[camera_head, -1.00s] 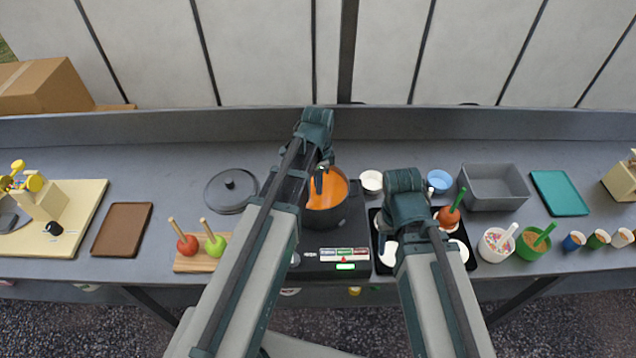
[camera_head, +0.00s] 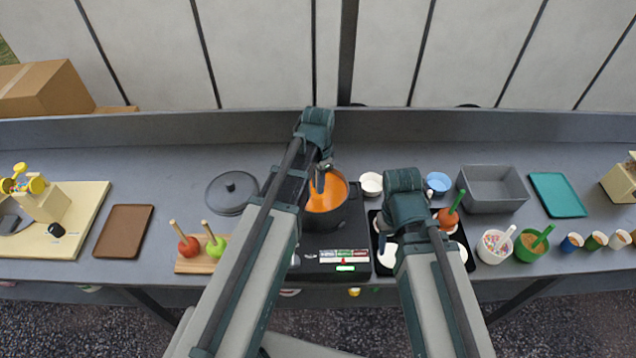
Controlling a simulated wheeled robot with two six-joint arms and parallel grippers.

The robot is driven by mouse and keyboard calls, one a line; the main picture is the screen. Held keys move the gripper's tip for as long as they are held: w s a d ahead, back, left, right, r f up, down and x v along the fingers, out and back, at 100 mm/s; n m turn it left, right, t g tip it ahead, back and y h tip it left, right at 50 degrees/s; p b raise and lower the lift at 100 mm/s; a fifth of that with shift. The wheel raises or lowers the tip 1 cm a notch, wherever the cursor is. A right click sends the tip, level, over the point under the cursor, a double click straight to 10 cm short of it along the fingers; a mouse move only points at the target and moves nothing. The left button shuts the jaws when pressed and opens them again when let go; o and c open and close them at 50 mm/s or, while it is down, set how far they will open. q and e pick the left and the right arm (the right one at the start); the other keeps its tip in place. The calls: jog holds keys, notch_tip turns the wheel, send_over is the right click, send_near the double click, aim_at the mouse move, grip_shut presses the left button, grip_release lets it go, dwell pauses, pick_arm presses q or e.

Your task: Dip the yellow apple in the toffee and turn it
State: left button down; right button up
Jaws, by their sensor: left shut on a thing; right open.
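The pot (camera_head: 350,217) of orange toffee (camera_head: 327,194) stands on the black hob. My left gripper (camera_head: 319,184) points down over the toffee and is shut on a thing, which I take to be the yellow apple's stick.
A red apple (camera_head: 188,246) and a green apple (camera_head: 215,247) with sticks stand on a wooden board at left. A lid (camera_head: 231,192) lies left of the pot.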

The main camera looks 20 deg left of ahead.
pick_arm(q)
jog(key=shift+r+p, duration=3.45)
jog(key=shift+r, duration=0.25)
notch_tip(320, 180, up, 6)
jog(key=p, duration=0.6)
jog(key=shift+s, duration=0.1)
